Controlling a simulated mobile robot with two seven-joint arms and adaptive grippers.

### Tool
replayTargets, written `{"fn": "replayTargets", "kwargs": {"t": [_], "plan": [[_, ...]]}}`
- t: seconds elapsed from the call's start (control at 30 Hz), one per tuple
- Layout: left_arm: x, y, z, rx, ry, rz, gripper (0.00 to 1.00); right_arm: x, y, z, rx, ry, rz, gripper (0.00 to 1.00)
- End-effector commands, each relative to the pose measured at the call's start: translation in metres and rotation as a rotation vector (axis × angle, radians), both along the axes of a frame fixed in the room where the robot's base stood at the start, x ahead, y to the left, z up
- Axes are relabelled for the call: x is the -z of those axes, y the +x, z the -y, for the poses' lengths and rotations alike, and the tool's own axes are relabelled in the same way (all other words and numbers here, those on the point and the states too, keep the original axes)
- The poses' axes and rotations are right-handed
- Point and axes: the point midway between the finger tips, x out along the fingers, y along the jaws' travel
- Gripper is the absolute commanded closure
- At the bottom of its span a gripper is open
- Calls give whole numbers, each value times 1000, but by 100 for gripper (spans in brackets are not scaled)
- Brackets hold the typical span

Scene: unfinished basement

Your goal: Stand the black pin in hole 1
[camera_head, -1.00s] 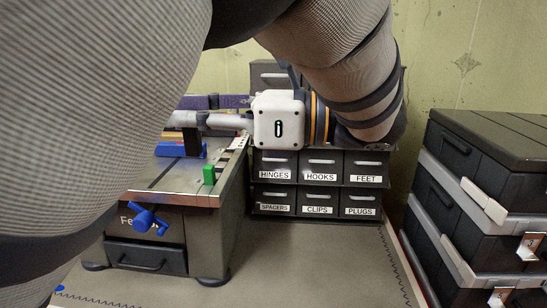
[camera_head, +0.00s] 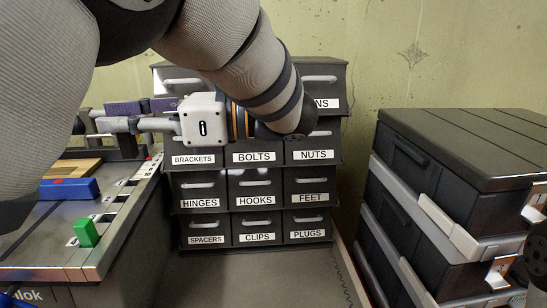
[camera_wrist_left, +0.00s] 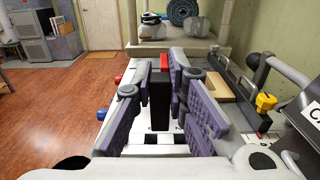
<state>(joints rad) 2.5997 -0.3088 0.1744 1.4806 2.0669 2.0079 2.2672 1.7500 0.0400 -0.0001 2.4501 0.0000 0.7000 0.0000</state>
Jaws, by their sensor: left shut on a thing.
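My left gripper (camera_head: 92,117) reaches in from above and points left over the back of the metal bench top (camera_head: 40,240). In the left wrist view its purple-padded fingers (camera_wrist_left: 160,90) are shut on an upright black pin (camera_wrist_left: 160,100). A white strip with dark slots (camera_wrist_left: 160,140) shows below the pin. In the head view, dark holes with small number labels (camera_head: 122,197) run along the bench top's right edge. A green peg (camera_head: 86,232) stands at one of them. I cannot read which label is hole 1. My right gripper is not in view.
A blue block (camera_head: 70,188) and a wooden board (camera_head: 75,168) are on the bench top. A labelled drawer cabinet (camera_head: 255,190) stands behind, close to my left wrist. Stacked black cases (camera_head: 450,200) stand at right. A yellow knob (camera_wrist_left: 265,102) shows in the left wrist view.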

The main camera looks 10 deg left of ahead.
Motion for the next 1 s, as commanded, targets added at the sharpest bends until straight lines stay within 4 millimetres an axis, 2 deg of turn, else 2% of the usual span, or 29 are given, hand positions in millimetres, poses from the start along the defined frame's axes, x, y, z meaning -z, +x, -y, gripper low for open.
{"fn": "replayTargets", "kwargs": {"t": [0.1, 0.17, 0.23, 0.3, 0.53, 0.7, 0.87, 0.9, 0.97, 1.0], "plan": [[20, 25, -31, -5, -6, -4, 100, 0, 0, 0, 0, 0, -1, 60], [30, 37, -45, -5, -4, -4, 100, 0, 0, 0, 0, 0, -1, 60], [48, 46, -54, -4, -3, -6, 100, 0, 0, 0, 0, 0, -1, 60], [69, 56, -63, -3, -2, -18, 100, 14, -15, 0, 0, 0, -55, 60], [89, 67, -77, -1, 0, -13, 100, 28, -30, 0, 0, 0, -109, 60], [119, 68, -78, 0, -2, -12, 100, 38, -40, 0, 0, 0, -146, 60], [116, 66, -77, 0, -4, -3, 100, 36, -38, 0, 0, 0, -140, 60], [116, 66, -77, 0, -4, -3, 82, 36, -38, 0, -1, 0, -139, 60], [116, 66, -77, 0, -3, -3, 69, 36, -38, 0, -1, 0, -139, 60], [115, 66, -77, 0, -3, -2, 67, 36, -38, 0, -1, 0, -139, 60]]}}
